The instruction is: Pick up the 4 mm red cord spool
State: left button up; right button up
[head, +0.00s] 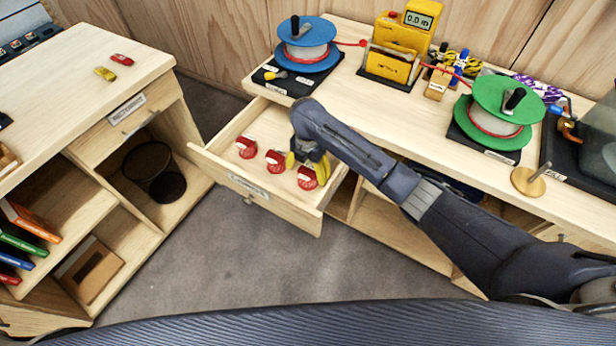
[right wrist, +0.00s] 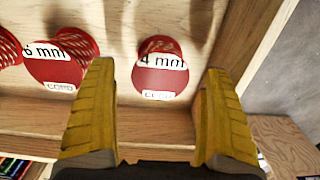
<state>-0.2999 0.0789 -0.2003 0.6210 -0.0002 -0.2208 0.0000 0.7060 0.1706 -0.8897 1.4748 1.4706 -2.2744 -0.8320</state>
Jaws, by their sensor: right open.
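The 4 mm red cord spool (head: 307,180) is the rightmost of three red spools in the open wooden drawer (head: 213,163). In the right wrist view the spool (right wrist: 160,78) shows its red face and white "4 mm" label. My right gripper (head: 306,166) is open above the drawer, close to this spool and partly covering it in the head view. In the right wrist view its yellow fingers (right wrist: 158,72) stand apart to either side of the spool, empty. I cannot tell how far the fingertips are above it. My left gripper is not in view.
A 6 mm red spool (right wrist: 52,65) stands just left of the left finger. The drawer's right wall is close to the right finger. On the bench above are a blue reel (head: 308,30), a yellow device (head: 398,45) and a green reel (head: 485,95).

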jog(key=shift+f, duration=1.7)
jog(key=c, duration=1.4)
